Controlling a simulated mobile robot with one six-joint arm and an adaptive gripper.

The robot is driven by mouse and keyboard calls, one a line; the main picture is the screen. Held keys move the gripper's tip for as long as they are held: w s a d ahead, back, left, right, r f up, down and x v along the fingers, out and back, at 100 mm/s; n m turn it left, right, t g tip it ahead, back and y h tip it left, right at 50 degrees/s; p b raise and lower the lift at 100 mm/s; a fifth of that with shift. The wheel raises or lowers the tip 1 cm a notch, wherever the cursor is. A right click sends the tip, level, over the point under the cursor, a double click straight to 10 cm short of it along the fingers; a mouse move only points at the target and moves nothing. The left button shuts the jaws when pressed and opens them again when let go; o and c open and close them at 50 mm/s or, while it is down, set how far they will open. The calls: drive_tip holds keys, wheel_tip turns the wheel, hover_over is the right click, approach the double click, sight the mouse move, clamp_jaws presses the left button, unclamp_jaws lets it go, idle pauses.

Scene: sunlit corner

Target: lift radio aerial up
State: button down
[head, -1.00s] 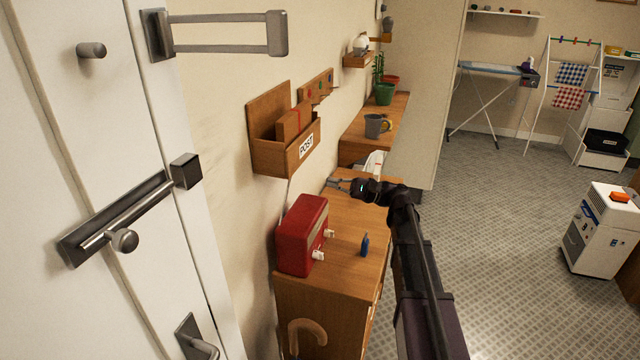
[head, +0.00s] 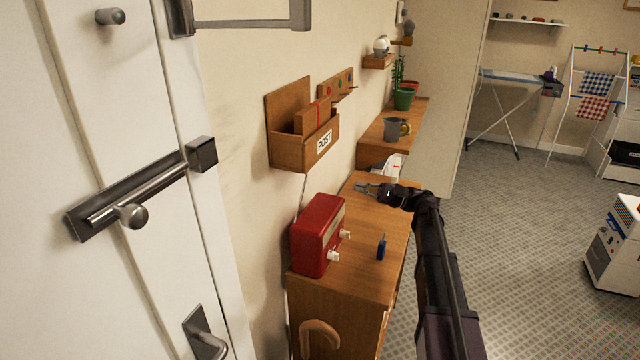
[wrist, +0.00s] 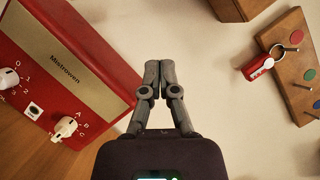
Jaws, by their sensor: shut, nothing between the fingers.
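I cannot make out the aerial in either view. My gripper (head: 362,187) is beyond the radio in the head view, above the cabinet's far part and apart from the radio. In the wrist view its fingertips (wrist: 160,70) meet with nothing between them, to the right of the radio.
A blue object (head: 381,248) stands on the cabinet (head: 350,277) right of the radio. The wooden post box (head: 290,153) and a peg board (head: 338,86) hang on the wall above. The peg board also shows in the wrist view (wrist: 290,70), with a red item hanging on it.

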sight(303, 191)
drive_tip(key=shift+w+a, duration=0.1)
idle(0.4)
drive_tip(key=p+x, duration=0.2)
drive_tip(key=x, duration=0.7)
drive_tip(key=shift+a+r+p, duration=0.1)
drive_tip(key=shift+p, duration=0.2)
drive_tip(key=shift+s+a+r+p, duration=0.35)
drive_tip(key=shift+a+r+p, duration=0.05)
drive_tip(key=shift+a, duration=0.15)
drive_tip(key=shift+s+a+r+p, duration=0.35)
drive_tip(key=shift+a+r+p, duration=0.05)
drive_tip(key=shift+a, duration=0.1)
drive_tip(key=shift+s+a+r+p, duration=0.3)
drive_tip(key=shift+s+a, duration=0.05)
drive_tip(key=shift+a, duration=0.1)
drive_tip(key=shift+s+a+r+p, duration=0.35)
drive_tip(key=shift+s+r+p, duration=0.3)
drive_tip(key=shift+w+d+f, duration=0.1)
